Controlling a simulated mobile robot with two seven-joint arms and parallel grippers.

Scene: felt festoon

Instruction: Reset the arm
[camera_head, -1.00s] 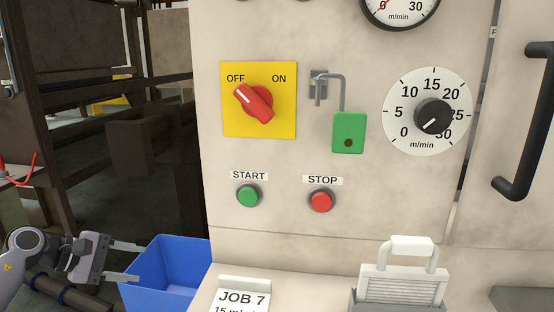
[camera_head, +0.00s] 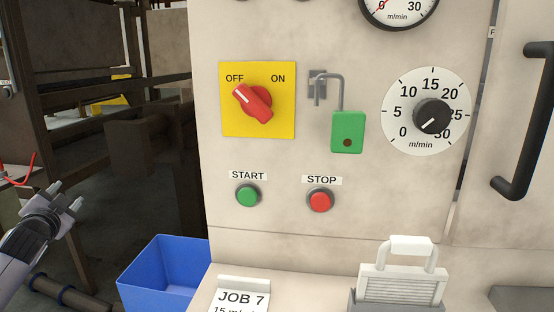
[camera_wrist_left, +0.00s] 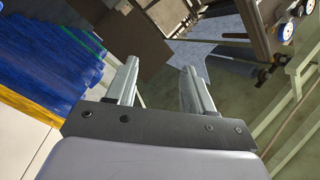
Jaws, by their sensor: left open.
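My left gripper (camera_head: 66,190) is at the left of the head view, raised above and left of the blue bin, with its fingers pointing up and to the right. Its two fingers are apart with nothing between them. In the left wrist view the open fingers (camera_wrist_left: 160,85) are also empty and touch nothing. My right gripper does not show in the head view.
A machine panel carries a yellow switch plate (camera_head: 230,115) with a red knob turned toward OFF, a green padlock (camera_head: 347,130), a dial (camera_head: 400,95), a START button (camera_head: 248,195) and a STOP button (camera_head: 320,200). A blue bin (camera_head: 150,280) stands below left.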

